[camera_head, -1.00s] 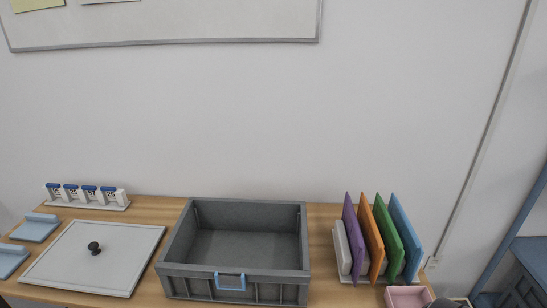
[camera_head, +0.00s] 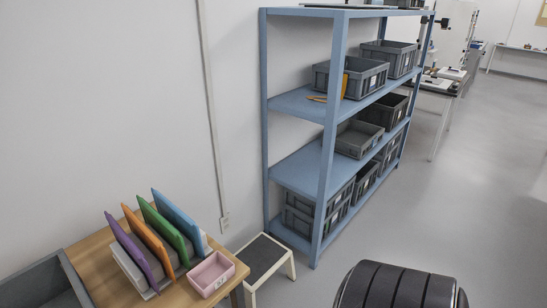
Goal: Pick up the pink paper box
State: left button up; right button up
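The pink paper box (camera_head: 224,271) is a small open tray with a white label on its front. It sits on the right front corner of the wooden table, just right of the colored boards. Its inside looks empty. Neither of my grippers shows in the head view, and nothing touches the box except the table under it.
Upright purple, orange, green and blue boards (camera_head: 172,219) stand in a rack beside the box. A grey crate (camera_head: 44,284) is at the lower left. A step stool (camera_head: 264,262) stands right of the table. A blue shelf (camera_head: 326,150) holds grey bins. A black ribbed object (camera_head: 400,287) is at the bottom. Floor lies open right.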

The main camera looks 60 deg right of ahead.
aim_at(217, 269)
jog(key=z, duration=1.2)
